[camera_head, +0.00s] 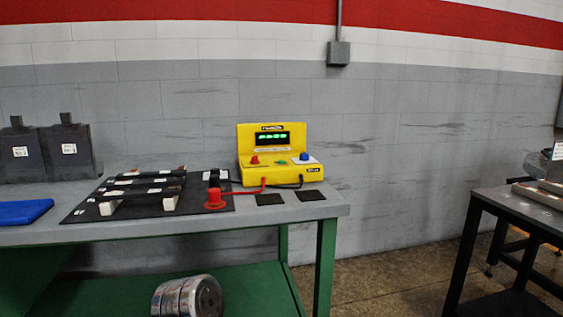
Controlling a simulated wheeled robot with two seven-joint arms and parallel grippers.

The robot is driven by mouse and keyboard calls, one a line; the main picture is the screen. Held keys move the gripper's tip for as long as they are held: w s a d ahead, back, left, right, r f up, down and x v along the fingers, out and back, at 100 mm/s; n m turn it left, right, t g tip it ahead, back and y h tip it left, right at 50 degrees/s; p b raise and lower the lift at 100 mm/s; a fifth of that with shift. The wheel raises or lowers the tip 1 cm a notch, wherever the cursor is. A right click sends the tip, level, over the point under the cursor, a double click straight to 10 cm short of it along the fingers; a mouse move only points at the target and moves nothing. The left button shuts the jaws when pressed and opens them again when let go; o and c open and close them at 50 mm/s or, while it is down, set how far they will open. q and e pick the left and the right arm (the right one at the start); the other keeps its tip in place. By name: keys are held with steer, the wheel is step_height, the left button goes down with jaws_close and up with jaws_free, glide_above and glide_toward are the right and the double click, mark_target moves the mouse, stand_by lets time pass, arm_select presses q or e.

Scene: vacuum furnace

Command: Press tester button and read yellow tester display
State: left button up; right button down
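The yellow tester (277,153) stands upright on the right part of a grey workbench top (310,207), against the wall. Its dark display (272,139) faces me with lit green characters. They are too small and blurred to read with certainty. On its sloped front are a red knob or plug (254,160), a small green button (280,162) and a blue button (304,157) on a pale plate. A red cable runs from the tester to a red probe (215,199) standing on a black mat. Neither of my grippers is in view.
The black mat (80,213) holds dark bars on white blocks. Two black square pads (311,195) lie before the tester. A blue item (22,212) and dark boxes (68,150) are at left. Another table (530,208) stands right, with open floor (385,275) between.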

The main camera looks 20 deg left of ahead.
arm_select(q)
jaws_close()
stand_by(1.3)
